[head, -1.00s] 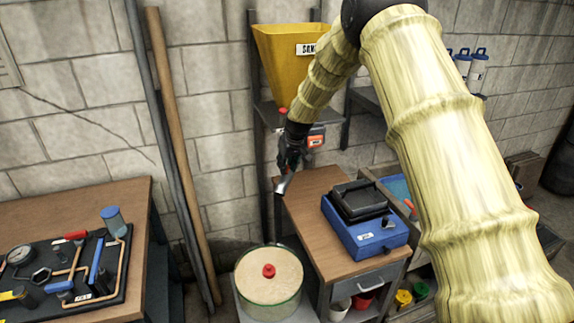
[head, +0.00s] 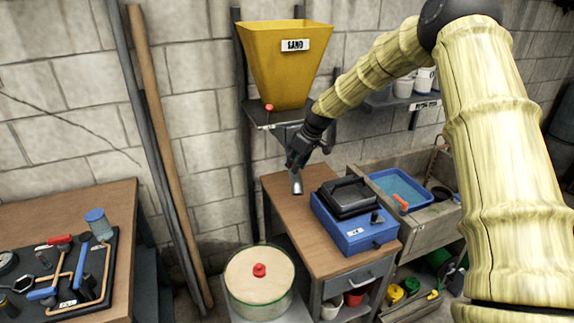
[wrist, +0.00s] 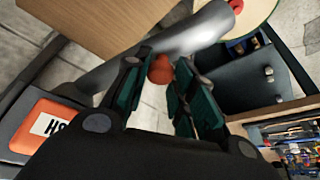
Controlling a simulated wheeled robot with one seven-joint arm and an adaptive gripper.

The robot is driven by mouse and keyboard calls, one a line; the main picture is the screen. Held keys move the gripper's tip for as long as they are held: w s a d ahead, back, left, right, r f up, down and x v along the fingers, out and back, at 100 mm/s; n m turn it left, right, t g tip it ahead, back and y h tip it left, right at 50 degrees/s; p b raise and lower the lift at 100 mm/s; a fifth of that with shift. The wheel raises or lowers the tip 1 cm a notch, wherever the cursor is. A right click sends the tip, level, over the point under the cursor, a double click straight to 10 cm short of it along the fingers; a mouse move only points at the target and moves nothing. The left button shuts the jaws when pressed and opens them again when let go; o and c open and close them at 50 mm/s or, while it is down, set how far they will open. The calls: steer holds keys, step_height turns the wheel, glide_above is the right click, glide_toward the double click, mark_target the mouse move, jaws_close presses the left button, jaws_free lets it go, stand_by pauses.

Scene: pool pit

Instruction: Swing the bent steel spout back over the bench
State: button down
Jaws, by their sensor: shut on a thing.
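The bent steel spout (head: 297,184) shows as a short grey tube below my gripper, its end over the brown bench top (head: 284,205) left of the blue machine. In the wrist view the spout (wrist: 195,36) is a smooth grey tube passing in front of the fingertips. My gripper (head: 300,162) is small and dark in the head view. In the wrist view its green-padded fingers (wrist: 160,75) are shut on a small orange-red knob (wrist: 160,69) beside the spout. The spout's upper end is hidden behind my gripper and arm.
A yellow sand hopper (head: 283,68) stands on a dark frame behind. A blue machine (head: 352,222) with a black top sits on the bench. A round sand drum (head: 260,285) with a red knob stands below left. A grey trough (head: 432,212) lies right.

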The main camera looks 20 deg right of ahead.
steer(key=shift+s+d+n+g+y+b, duration=0.1)
steer(key=shift+d+n+g+y+b, duration=0.15)
steer(key=shift+d+n, duration=0.85)
steer(key=shift+s+d+n+g+y+b, duration=0.15)
steer(key=shift+d+n+y, duration=0.3)
steer(key=shift+d, duration=1.25)
steer(key=c, duration=1.2)
jaws_free()
steer(key=v, duration=1.2)
steer(key=shift+a, duration=0.2)
